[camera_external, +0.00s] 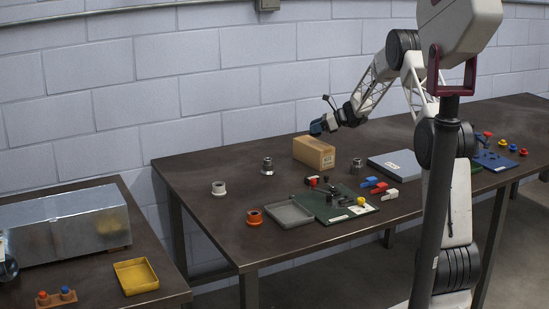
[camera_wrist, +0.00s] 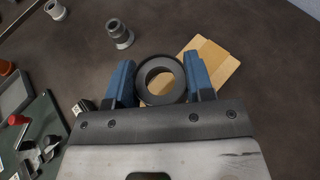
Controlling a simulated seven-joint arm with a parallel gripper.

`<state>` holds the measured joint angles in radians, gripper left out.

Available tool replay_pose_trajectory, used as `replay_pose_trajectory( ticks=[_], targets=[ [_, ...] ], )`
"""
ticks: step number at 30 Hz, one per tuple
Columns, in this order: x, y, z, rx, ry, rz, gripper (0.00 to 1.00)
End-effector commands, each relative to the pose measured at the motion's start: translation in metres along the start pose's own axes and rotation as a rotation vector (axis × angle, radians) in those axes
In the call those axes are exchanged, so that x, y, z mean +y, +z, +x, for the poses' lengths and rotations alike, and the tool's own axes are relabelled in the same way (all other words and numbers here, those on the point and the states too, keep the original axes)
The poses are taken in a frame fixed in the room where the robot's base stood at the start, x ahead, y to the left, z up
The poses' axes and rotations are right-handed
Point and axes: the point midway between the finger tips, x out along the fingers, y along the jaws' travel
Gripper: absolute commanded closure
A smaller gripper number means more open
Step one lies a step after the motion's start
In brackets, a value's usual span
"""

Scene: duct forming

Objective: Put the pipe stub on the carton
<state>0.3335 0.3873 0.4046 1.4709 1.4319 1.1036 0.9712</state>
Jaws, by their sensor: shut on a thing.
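My gripper (camera_wrist: 160,83) has two blue fingers, and they are shut on the pipe stub (camera_wrist: 142,80), a dark grey ring seen end-on in the wrist view. The brown carton (camera_wrist: 222,64) lies below and behind the stub in that view, partly hidden by the stub and the right finger. In the external view my gripper (camera_external: 320,126) is above the carton (camera_external: 314,152), with a visible gap between the fingers and its top. The stub cannot be made out clearly there.
A grey fitting (camera_external: 267,166) and a white-rimmed one (camera_external: 219,188) stand left of the carton; an orange one (camera_external: 254,216) stands nearer the front. Another grey fitting (camera_external: 357,166) is at the right. A green board (camera_external: 338,212) with parts and a grey tray (camera_external: 289,213) lie in front.

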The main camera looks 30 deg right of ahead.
Motion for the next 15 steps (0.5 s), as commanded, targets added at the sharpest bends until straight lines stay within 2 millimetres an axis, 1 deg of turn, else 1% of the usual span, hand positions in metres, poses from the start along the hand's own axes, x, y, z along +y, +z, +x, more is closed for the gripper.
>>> replay_pose_trajectory(
  ticks=[3,6,15],
  targets=[
    [-0.0093,0.001,0.0045,0.0,0.0,0.0,0.76],
    [-0.0131,0.0016,0.0063,0.0,0.0,-0.001,0.76],
    [-0.0141,0.0019,0.0066,0.0,0.0,-0.001,0.76]
  ],
)
